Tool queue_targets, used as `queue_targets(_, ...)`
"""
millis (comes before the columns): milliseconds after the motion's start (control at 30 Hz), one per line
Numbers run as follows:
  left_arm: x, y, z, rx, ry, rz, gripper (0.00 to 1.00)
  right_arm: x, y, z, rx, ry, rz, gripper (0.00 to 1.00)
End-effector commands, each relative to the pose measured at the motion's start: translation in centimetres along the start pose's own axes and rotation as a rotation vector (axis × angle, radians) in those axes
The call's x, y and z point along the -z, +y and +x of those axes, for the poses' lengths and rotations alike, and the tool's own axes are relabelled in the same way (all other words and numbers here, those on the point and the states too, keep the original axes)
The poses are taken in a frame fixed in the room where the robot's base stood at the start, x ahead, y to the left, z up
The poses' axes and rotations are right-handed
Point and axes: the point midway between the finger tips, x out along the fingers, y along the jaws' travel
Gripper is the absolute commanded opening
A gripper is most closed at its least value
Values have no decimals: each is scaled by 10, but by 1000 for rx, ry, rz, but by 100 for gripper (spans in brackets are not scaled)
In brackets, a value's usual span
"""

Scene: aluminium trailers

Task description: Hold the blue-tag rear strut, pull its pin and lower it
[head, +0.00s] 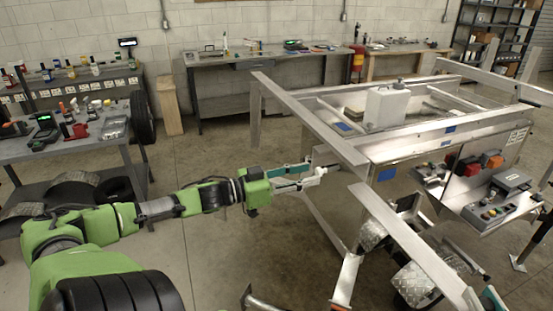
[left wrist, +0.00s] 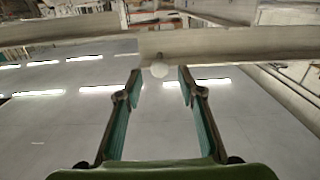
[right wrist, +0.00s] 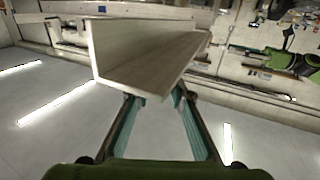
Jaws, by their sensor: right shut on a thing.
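My left gripper (head: 318,172) is open in front of a white round pin knob, beside an aluminium beam. In the left wrist view the fingers (left wrist: 158,76) stand apart, with the knob (left wrist: 159,70) between or just beyond the tips; I cannot tell if they touch it. My right gripper (right wrist: 158,96) is shut on the edge of an aluminium angle strut (right wrist: 150,50). A blue tag (head: 343,127) shows on the trailer frame near the upper left beam (head: 305,112).
The trailer (head: 420,135) carries a white container (head: 387,107). A control box (head: 490,210) and red and orange parts sit at its right side. A tool cart (head: 70,155) and a wheel stand at left. Workbenches line the back wall. Floor between cart and trailer is clear.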

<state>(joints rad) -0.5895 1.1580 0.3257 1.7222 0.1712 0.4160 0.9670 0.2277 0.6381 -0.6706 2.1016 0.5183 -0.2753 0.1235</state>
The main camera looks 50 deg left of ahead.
Motion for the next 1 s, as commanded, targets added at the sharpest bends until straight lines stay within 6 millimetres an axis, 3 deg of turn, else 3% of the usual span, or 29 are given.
queue_targets(600, 0, 0, -75, 2, -1, -1, 35, 2, 0, 0, 0, 4, -1, 0)
queue_targets(1000, 0, 0, -82, 0, 0, 1, 35, 2, 0, 0, 0, 4, -1, 0)
